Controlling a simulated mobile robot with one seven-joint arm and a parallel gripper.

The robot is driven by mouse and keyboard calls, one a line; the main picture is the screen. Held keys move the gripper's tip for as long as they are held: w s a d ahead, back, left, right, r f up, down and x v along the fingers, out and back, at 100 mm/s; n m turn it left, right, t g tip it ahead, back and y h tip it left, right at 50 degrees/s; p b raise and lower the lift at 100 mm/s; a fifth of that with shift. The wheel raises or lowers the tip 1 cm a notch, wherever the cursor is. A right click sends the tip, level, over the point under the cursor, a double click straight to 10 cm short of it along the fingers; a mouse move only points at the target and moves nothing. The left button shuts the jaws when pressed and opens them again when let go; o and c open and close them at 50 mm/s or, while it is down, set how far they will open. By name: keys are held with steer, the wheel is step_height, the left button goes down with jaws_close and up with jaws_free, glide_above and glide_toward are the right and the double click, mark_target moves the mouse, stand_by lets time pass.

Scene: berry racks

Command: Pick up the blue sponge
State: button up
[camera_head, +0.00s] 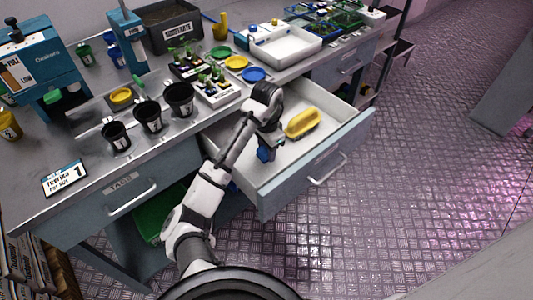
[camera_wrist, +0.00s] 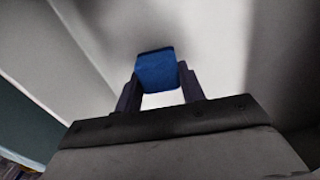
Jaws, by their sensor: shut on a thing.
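My gripper (camera_head: 266,141) reaches down into an open white-lined drawer (camera_head: 277,178). Its two fingers are shut on the blue sponge (camera_wrist: 155,68), which sits between the fingertips in the wrist view. In the head view the blue sponge (camera_head: 265,155) shows as a small blue patch below the gripper, partly hidden by it. I cannot tell whether the sponge touches the drawer floor.
A yellow brush (camera_head: 302,123) lies in the drawer just right of my gripper. The drawer's front panel (camera_head: 318,165) with its handle stands out over the floor. Black pots (camera_head: 148,115), seedling trays (camera_head: 215,88) and coloured dishes (camera_head: 236,62) stand on the bench above.

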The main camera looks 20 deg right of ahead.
step_height(320, 180, up, 18)
steer(key=p, duration=0.1)
steer(key=shift+f, duration=0.25)
steer(key=shift+o, duration=1.3)
steer(key=shift+c, duration=1)
steer(key=shift+s, duration=0.1)
